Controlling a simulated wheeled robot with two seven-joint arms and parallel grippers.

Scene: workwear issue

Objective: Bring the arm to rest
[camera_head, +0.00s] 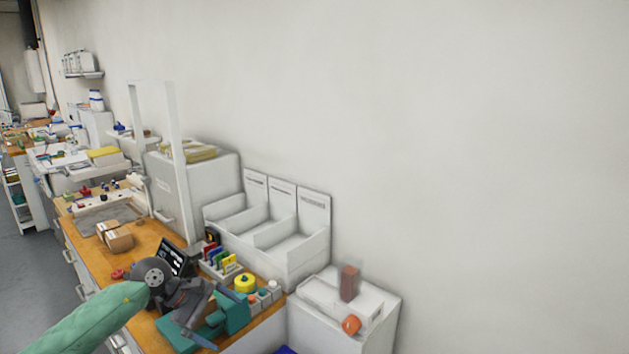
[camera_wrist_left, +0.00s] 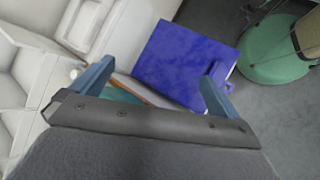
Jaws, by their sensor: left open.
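My left arm comes in from the lower left with a green sleeve, and its dark gripper (camera_head: 222,318) is over the front end of the wooden bench (camera_head: 141,240). In the left wrist view the two blue-grey fingers of the left gripper (camera_wrist_left: 155,85) are spread apart with nothing held between them. A teal fixture (camera_head: 236,312) shows beside and behind the fingers in the head view, partly covered by them. My right gripper is in neither view.
A white three-bay organiser (camera_head: 285,258) stands against the wall. A white cabinet (camera_head: 375,300) carries a tray with a brown block (camera_head: 349,283) and an orange item (camera_head: 351,324). A blue box (camera_wrist_left: 185,62) lies beyond the fingers. A green round seat (camera_wrist_left: 275,50) stands on the floor.

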